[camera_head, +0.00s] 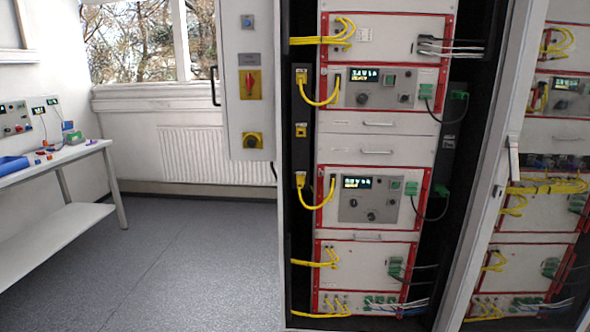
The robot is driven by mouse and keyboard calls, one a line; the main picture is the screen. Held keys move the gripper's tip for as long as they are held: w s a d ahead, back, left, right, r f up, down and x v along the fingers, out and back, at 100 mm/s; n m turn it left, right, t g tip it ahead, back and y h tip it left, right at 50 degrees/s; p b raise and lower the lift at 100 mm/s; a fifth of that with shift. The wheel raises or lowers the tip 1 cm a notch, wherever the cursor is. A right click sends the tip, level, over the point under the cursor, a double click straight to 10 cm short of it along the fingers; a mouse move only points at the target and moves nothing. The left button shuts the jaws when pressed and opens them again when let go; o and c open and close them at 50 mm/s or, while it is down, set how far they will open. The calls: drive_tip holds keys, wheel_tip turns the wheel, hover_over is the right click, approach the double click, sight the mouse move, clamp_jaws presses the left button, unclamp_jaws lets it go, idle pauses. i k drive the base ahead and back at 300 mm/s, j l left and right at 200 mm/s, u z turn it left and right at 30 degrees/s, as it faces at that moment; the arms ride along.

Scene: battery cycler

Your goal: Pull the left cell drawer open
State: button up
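The rack cabinet (376,210) stands right of centre with red-framed modules. Between its two display units are two plain pale drawer fronts, an upper one (345,122) and a lower one (345,150), each with a slim bar handle. Both look flush with the rack, so shut. A further front (345,265) with a small handle at its top edge sits lower down. I cannot tell which of these is the left cell drawer. My gripper is not in view, and no part of my arm shows near the rack.
Yellow cables (318,192) loop along the rack's left side, dark cables on its right. A similar rack (540,130) shows at the far right, beyond a pale frame. A grey switch box (247,100) hangs left. A bench (60,160) stands far left. The grey floor between is clear.

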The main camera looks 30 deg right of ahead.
sight(337, 149)
drive_tip(key=i+l+z, duration=0.2)
drive_tip(key=z, duration=0.2)
drive_tip(key=i+l+z, duration=0.1)
drive_tip(key=i+z, duration=0.35)
drive_tip(key=k, duration=0.05)
